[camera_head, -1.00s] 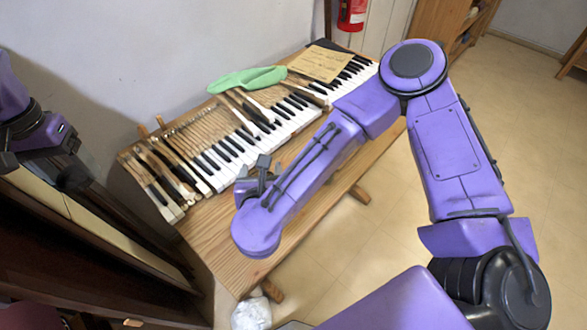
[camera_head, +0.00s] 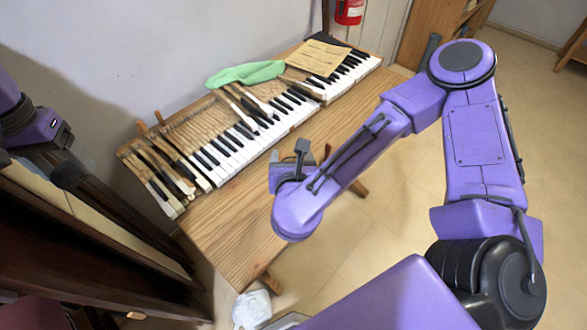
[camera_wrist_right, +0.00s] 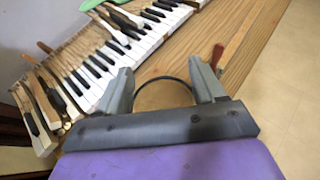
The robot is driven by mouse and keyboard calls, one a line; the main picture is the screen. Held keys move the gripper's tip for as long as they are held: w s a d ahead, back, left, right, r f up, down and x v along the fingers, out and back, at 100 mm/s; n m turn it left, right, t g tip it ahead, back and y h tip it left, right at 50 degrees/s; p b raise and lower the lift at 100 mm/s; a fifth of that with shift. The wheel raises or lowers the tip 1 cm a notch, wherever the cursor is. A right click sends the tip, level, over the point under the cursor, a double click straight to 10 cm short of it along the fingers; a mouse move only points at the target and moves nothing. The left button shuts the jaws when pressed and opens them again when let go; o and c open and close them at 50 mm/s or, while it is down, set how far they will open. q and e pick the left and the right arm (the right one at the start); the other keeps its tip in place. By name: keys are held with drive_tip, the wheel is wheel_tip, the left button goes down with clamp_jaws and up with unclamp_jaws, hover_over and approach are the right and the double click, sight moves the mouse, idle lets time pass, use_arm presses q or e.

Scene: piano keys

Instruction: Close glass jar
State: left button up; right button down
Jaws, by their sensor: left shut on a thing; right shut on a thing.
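My right gripper (camera_head: 298,162) is above the right front part of the wooden table. In the right wrist view its two grey fingers (camera_wrist_right: 165,85) stand apart, shut on a round clear thing with a thin dark rim (camera_wrist_right: 163,78), which looks like the glass lid. The table top shows through it. My left gripper (camera_head: 58,150) is at the left edge of the head view, beside the dark wooden furniture. It is shut on a dark, see-through thing (camera_head: 72,172), seemingly the glass jar; its outline is unclear. The jar and lid are apart.
The wooden table (camera_head: 235,240) carries piano keys (camera_head: 230,150), a green cloth (camera_head: 246,73) and a paper sheet (camera_head: 318,57). A reddish-brown thing (camera_wrist_right: 217,55) lies near the table edge. A white crumpled thing (camera_head: 252,309) is below the table. Floor at the right is open.

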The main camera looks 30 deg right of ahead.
use_arm(q)
drive_tip(key=shift+w+f+p, duration=0.15)
drive_tip(key=shift+f+p, duration=0.15)
drive_tip(key=shift+p, duration=0.35)
drive_tip(key=shift+r+p, duration=0.65)
drive_tip(key=shift+r, duration=0.05)
use_arm(e)
drive_tip(key=w+d+f, duration=0.4)
drive_tip(key=w+f, duration=0.3)
drive_tip(key=w, duration=0.2)
drive_tip(key=shift+f, duration=0.3)
drive_tip(key=shift+s, duration=0.1)
use_arm(q)
drive_tip(key=shift+r, duration=0.1)
drive_tip(key=shift+r+p, duration=0.15)
drive_tip(key=shift+p, duration=0.15)
use_arm(e)
drive_tip(key=f, duration=0.3)
drive_tip(key=shift+w+d+f, duration=0.2)
drive_tip(key=shift+w+f, duration=0.1)
drive_tip(key=shift+f, duration=0.05)
